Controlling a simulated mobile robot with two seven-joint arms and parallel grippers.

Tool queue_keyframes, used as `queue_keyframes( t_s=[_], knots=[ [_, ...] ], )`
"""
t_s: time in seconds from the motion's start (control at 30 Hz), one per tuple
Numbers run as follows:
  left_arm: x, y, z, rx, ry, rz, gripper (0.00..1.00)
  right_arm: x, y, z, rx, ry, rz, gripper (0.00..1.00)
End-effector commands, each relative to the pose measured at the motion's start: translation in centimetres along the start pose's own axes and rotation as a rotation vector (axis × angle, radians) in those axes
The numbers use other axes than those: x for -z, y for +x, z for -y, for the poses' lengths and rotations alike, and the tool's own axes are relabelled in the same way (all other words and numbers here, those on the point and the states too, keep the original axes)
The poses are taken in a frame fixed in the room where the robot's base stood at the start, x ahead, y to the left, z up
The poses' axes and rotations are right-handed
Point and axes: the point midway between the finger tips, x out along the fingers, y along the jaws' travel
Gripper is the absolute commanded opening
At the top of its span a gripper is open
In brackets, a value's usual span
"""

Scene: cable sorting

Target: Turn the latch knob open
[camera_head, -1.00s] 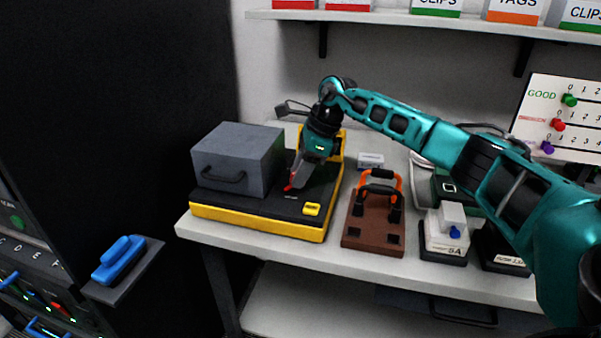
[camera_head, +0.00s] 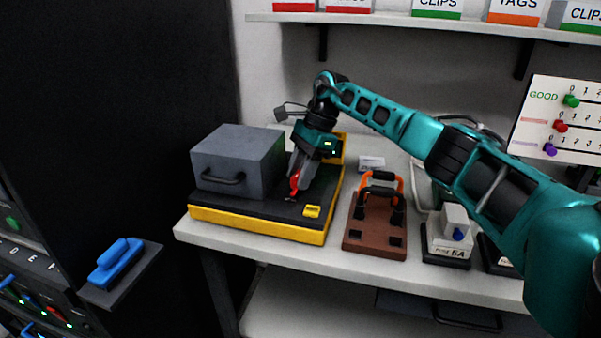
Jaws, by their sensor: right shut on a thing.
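The red latch knob (camera_head: 294,183) stands on the black top of a yellow-sided base (camera_head: 262,226), just right of a grey box (camera_head: 238,160) with a dark handle. My right gripper (camera_head: 296,176) reaches down from above, its fingers shut on the red knob. The fingers and wrist partly hide the knob, so its exact angle is hard to tell. My left gripper is not in view.
A brown board (camera_head: 374,238) with black and orange handles stands to the right on the white table (camera_head: 290,259). Several small devices, one a fuse block (camera_head: 447,244), sit further right. A shelf with labelled bins runs above.

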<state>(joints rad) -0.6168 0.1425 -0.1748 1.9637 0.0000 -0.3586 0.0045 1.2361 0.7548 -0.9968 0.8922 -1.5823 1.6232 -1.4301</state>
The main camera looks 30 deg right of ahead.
Motion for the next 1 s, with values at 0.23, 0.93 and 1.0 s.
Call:
queue_keyframes(
  t_s=[0.23,0.93,1.0],
  knots=[
    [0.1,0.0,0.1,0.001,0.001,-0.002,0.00,-0.1,-0.1,0.1,0.003,-0.004,0.001,0.07],
    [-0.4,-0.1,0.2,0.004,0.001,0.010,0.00,-0.1,-1.9,0.1,0.004,0.000,0.000,0.61],
    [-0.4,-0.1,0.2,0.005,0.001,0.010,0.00,-0.1,-3.2,0.1,0.005,0.000,0.000,0.61]
  ],
)
